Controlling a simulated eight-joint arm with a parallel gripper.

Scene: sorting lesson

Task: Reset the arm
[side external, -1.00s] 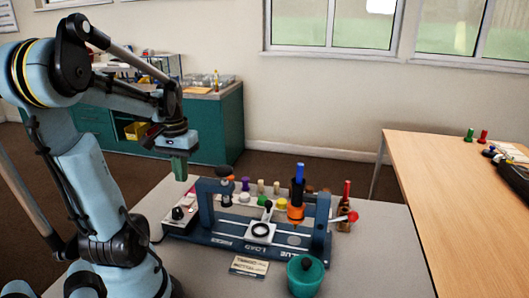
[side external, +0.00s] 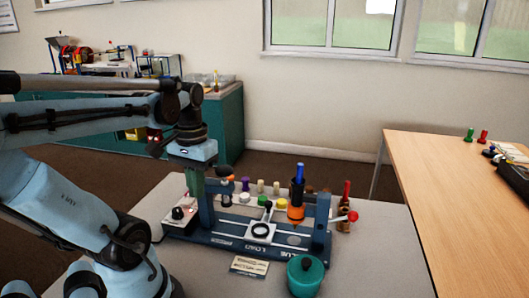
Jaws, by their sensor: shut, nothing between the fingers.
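My gripper (side external: 195,188) points down at the left end of a dark blue fixture (side external: 215,243) on the grey table. Its green fingers are shut with nothing between them. They overlap the fixture's left post in the picture, and I cannot tell whether they touch it. My arm reaches in from the left, stretched low and nearly level.
The fixture bears an orange and blue tool (side external: 297,195) and a white ring plate (side external: 261,232). Several small coloured pegs stand behind it. A wooden table (side external: 460,190) lies beyond.

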